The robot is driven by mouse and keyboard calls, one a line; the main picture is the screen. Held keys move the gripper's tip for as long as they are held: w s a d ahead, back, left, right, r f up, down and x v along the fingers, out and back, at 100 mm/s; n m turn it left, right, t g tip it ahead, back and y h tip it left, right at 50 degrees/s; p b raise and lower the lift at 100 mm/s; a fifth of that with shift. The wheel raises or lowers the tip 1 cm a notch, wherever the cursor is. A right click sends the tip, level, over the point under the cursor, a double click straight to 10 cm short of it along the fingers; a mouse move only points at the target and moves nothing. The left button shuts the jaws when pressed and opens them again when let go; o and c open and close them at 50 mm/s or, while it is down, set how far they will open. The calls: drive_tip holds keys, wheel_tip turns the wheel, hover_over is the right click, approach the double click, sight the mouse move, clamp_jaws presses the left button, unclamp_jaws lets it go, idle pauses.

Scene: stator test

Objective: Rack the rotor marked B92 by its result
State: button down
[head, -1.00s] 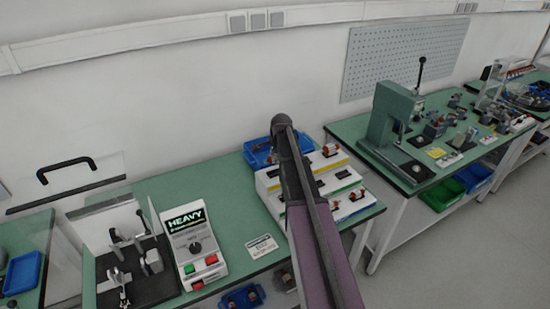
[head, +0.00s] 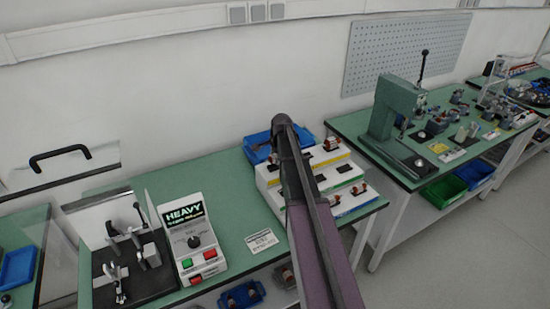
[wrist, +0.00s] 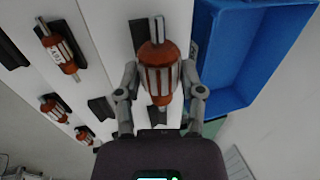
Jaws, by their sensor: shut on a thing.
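My gripper (wrist: 160,82) is shut on a rotor (wrist: 158,62) with an orange-brown winding, a striped metal core and a shaft. No mark is readable on it. In the wrist view the rotor is over the upper part of the white stepped rack (wrist: 97,40), in line with a dark cradle; I cannot tell whether it touches. In the head view my arm hides the gripper and part of the rack (head: 268,179).
Other rotors sit on the rack, one (wrist: 60,55) with a label too small to read. A blue bin (wrist: 208,60) is close to the right of my gripper. The tester's fixture (head: 133,250) looks empty. A green press (head: 392,115) stands on the right table.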

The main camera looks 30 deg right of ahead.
drive_tip(key=shift+f+b, duration=1.25)
drive_tip(key=shift+b, duration=0.05)
idle(0.9)
drive_tip(key=shift+c, duration=0.7)
unclamp_jaws()
drive_tip(key=shift+r, duration=0.1)
